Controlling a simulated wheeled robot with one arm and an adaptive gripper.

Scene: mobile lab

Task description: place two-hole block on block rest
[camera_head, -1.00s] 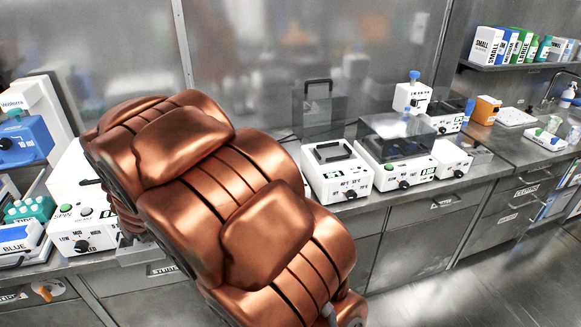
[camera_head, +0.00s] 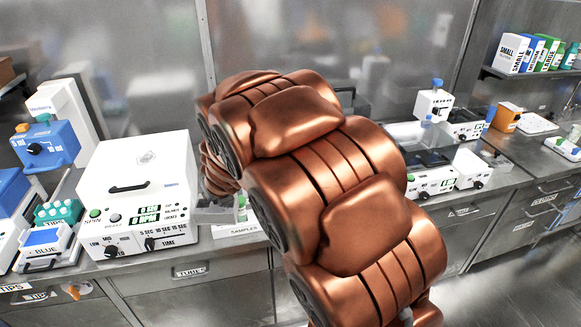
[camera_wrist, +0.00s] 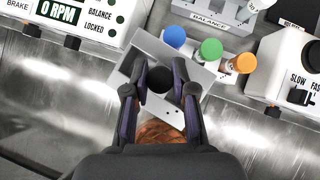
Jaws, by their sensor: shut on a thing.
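In the wrist view my gripper (camera_wrist: 158,88) is shut on a light grey block (camera_wrist: 148,48), taken to be the two-hole block. A dark round spot shows on it between the fingers; a second hole cannot be made out. Tubes with blue (camera_wrist: 174,36), green (camera_wrist: 211,49) and orange (camera_wrist: 244,62) caps stand just beyond the block. A grey fixture labelled BALANCE (camera_wrist: 212,17) lies farther off, at the top; whether it is the block rest cannot be told. In the head view my copper arm hides the gripper.
A white centrifuge (camera_head: 140,190) with its lid down stands left of my arm. A SAMPLES label (camera_head: 243,230) shows at the bench edge. A blue device (camera_head: 45,147) and a rack of teal-capped tubes (camera_head: 58,211) stand farther left. White instruments (camera_head: 430,180) stand to the right.

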